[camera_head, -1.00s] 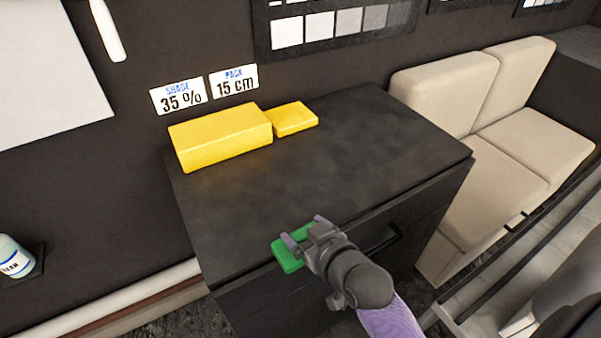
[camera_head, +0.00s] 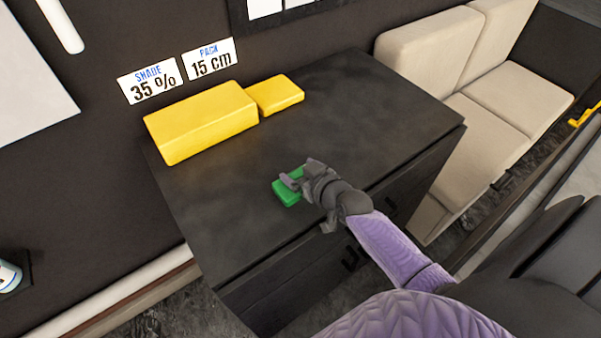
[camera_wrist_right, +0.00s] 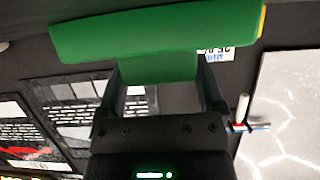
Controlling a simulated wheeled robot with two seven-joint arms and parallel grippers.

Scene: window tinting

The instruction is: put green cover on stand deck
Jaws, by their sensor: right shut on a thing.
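My right gripper (camera_head: 294,180) is shut on the green cover (camera_head: 285,194) and holds it over the dark top of the cabinet (camera_head: 340,110). In the right wrist view the green cover (camera_wrist_right: 150,32) spans the upper part of the picture, with its lower block between my two fingers. Whether it touches the cabinet top is unclear. A large yellow block (camera_head: 200,125) and a smaller yellow block (camera_head: 276,95) stand side by side at the back left of the cabinet top. My left gripper is not in view.
Two signs, "SHADE 35 %" (camera_head: 150,80) and "PACK 15 cm" (camera_head: 209,58), are on the dark wall behind. Beige seats (camera_head: 480,105) stand right of the cabinet. A bottle (camera_head: 8,276) is at the far left. The right part of the cabinet top is clear.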

